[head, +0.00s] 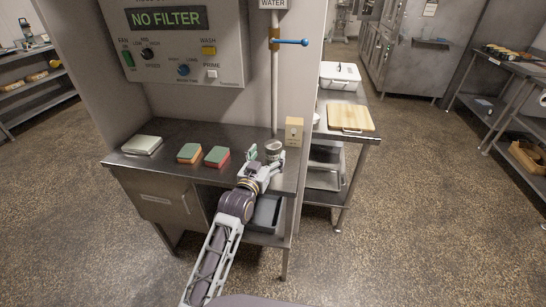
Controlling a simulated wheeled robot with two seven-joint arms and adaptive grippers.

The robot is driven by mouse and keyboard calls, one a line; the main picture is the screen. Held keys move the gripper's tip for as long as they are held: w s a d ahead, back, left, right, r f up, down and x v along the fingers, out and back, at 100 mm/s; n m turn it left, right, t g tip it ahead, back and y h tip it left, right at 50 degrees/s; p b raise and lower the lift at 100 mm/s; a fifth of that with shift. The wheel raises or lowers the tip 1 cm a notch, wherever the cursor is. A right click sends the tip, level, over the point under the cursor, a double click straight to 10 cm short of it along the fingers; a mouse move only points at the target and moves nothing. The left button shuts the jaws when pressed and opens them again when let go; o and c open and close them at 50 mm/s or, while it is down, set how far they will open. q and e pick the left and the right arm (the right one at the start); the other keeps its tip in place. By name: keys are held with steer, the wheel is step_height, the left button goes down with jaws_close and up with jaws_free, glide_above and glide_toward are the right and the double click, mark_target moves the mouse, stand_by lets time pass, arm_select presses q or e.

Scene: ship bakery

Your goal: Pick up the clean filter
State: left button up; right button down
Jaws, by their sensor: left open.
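My left gripper (262,163) reaches over the front right of the steel counter (165,135), its jaws open. A small grey metal cylinder (273,148) stands just beyond the fingers; it may be the clean filter, but no label is readable. A small green piece (252,151) shows just left of the cylinder, close to the fingers. I cannot tell whether the fingers touch either one. The wall panel's display (165,18) reads "NO FILTER". My right gripper is not in view.
A red-and-green block (217,156), an orange-and-green block (189,153) and a pale flat pad (142,145) lie left on the counter. A vertical pipe with a blue lever (291,42) rises behind. A beige box (294,131) is on the right. A dark bin (265,214) sits below.

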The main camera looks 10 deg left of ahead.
mark_target(273, 144)
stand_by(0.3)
arm_select(q)
steer(key=shift+w+d+r, duration=0.15)
steer(key=shift+w+d, duration=0.05)
steer(key=shift+w, duration=0.5)
steer(key=shift+w+d+r, duration=0.15)
steer(key=shift+w, duration=0.55)
steer(key=shift+w+d, duration=0.2)
steer(key=shift+w, duration=0.9)
steer(key=c, duration=1.3)
steer(key=shift+r+p, duration=0.4)
steer(key=shift+r, duration=4.6)
